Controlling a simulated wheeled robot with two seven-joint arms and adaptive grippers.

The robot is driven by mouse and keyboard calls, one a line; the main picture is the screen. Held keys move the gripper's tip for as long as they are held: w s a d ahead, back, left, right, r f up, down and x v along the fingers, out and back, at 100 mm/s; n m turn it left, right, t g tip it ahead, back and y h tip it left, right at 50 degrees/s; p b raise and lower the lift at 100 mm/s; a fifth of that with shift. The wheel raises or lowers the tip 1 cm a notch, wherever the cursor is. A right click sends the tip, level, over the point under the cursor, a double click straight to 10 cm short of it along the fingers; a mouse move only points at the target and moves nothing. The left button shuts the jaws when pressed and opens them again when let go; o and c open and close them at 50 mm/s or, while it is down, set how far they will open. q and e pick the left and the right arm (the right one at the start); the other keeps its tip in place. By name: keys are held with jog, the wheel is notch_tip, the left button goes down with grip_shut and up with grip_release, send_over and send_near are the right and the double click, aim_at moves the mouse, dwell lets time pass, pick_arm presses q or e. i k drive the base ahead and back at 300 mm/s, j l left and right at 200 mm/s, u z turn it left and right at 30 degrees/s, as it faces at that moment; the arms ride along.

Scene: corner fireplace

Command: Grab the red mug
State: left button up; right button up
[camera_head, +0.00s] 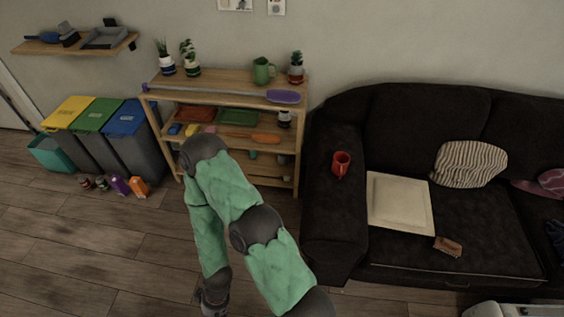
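The red mug (341,164) stands upright on the left armrest of the dark sofa, near the inner edge of the armrest. It is fully visible, with nothing touching it that I can see. One of my green-covered arms rises from the bottom edge, bends in front of the shelf, and folds back down to the bottom edge left of the sofa. No gripper fingers show at its end. My other arm and its gripper are not seen.
The sofa (435,115) holds cushions and a small brown item (448,246). A wooden shelf (220,84) with plants, a green jug (263,71) and a purple-headed tool (283,96) stands left of it. Bins (131,130) and small items stand farther left. The left floor is mostly open.

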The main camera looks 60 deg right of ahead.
aim_at(341, 160)
jog(key=i+z, duration=0.3)
jog(key=i, duration=0.15)
jog(key=i+j+z, duration=0.25)
jog(key=i, duration=0.25)
jog(key=i+j+z, duration=0.3)
jog(key=i, duration=0.15)
jog(key=i+l+z, duration=0.2)
jog(key=z, duration=0.25)
jog(key=i+l+z, duration=0.1)
jog(key=i+z, duration=0.2)
jog(key=z, duration=0.2)
jog(key=i+z, duration=0.25)
jog(key=z, duration=0.2)
jog(key=i+j+z, duration=0.15)
jog(key=i+z, duration=0.15)
jog(key=z, duration=0.2)
